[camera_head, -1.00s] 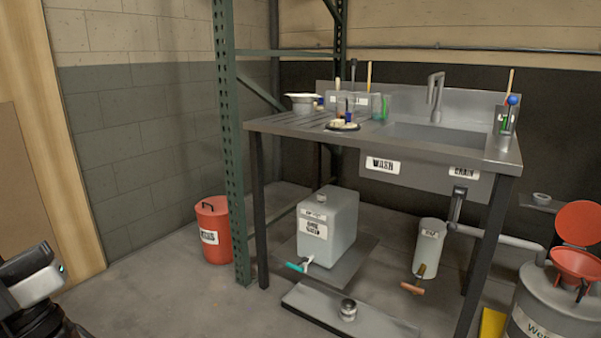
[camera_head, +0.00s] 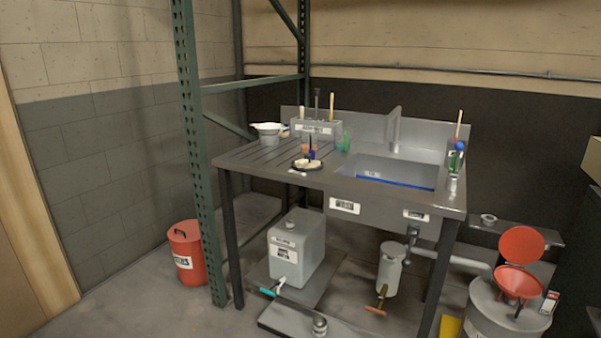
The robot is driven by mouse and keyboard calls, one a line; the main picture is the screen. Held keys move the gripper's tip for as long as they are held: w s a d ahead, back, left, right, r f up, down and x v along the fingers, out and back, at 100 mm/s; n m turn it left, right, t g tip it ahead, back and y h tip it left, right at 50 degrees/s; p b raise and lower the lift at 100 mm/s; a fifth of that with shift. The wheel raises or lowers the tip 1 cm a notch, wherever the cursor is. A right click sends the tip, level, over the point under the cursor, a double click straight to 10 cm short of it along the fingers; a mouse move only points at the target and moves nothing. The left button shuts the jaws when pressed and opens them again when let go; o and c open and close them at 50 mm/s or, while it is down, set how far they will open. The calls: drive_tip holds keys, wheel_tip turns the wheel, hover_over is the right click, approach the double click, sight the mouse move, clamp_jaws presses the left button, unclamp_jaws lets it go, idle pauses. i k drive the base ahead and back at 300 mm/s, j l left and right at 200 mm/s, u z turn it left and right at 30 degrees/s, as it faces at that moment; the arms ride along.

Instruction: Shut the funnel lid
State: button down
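The red funnel (camera_head: 518,282) sits on top of a grey drum (camera_head: 503,318) at the lower right. Its round red lid (camera_head: 522,245) stands raised and tilted back behind the funnel mouth, so the funnel is open. The lower part of the drum is cut off by the frame edge. My gripper is not in view.
A metal sink bench (camera_head: 330,182) with bottles and brushes stands in the middle, left of the drum. Under it are a grey jug (camera_head: 298,250) and a grey canister (camera_head: 389,270). A red bin (camera_head: 187,258) stands by the green rack post (camera_head: 196,150). Bare floor shows at lower left.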

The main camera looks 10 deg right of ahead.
sight(520, 245)
drive_tip(key=z, duration=1.45)
drive_tip(key=i+j+z, duration=0.15)
drive_tip(key=i, duration=0.3)
drive_tip(key=i+j+z, duration=0.15)
drive_tip(key=i, duration=0.35)
drive_tip(key=i+j+z, duration=0.15)
drive_tip(key=i, duration=0.3)
drive_tip(key=i+j, duration=0.25)
drive_tip(key=j, duration=0.15)
drive_tip(key=i+j, duration=0.25)
drive_tip(key=j, duration=0.2)
drive_tip(key=i+j, duration=0.3)
drive_tip(key=j, duration=0.1)
